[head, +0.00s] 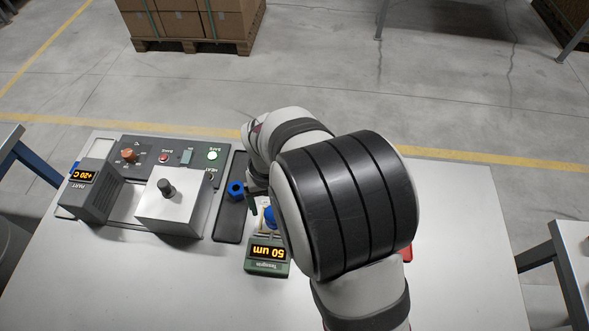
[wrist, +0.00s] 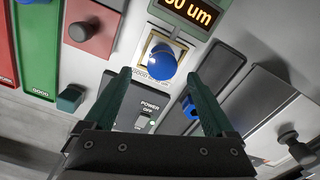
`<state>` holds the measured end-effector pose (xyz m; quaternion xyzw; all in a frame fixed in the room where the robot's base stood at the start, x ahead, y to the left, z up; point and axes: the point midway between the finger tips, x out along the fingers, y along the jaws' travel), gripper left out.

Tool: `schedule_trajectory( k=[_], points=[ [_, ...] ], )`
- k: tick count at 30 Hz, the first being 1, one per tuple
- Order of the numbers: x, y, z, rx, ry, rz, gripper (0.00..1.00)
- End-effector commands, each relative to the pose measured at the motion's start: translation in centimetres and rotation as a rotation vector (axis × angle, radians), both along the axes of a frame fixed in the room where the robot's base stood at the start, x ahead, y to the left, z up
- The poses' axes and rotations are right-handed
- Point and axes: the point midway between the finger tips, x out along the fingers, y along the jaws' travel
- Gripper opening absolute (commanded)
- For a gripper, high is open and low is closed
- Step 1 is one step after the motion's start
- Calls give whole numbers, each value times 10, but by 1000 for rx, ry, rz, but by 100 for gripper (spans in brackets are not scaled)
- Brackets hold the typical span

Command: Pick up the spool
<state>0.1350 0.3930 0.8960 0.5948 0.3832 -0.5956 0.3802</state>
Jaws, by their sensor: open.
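Two small blue parts show, and I cannot tell for sure which is the spool. One blue part (head: 270,216) sits on a pale, yellow-edged seat of the gauge with the "50 um" display (head: 267,254); it also shows in the wrist view (wrist: 162,63). The other blue part (head: 236,189), with a dark hole, stands on a long dark tray (head: 229,222); it shows partly behind a finger in the wrist view (wrist: 190,107). My gripper (wrist: 158,75) is open and empty, its dark green fingers spread to either side below the gauge's blue part. My arm hides much of the gripper in the head view.
A silver block with a black knob (head: 172,215) and a grey "+20 C" unit (head: 94,192) stand left of the dark tray. A control panel (head: 185,157) lies behind them. Green (wrist: 40,45) and red (wrist: 5,45) trays show in the wrist view. The table's front left is clear.

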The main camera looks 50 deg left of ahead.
Motion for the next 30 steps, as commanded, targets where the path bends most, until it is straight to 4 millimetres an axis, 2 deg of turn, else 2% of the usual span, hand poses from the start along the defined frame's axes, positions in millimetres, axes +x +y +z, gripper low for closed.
schedule_trajectory(
  k=[3,7,15,30],
  points=[
    [-3,-1,-24,-5,2,0,89],
    [-4,0,-46,-3,0,-2,89],
    [-3,0,-50,0,-1,-2,88],
    [-3,0,-50,0,-1,-2,0]
  ],
)
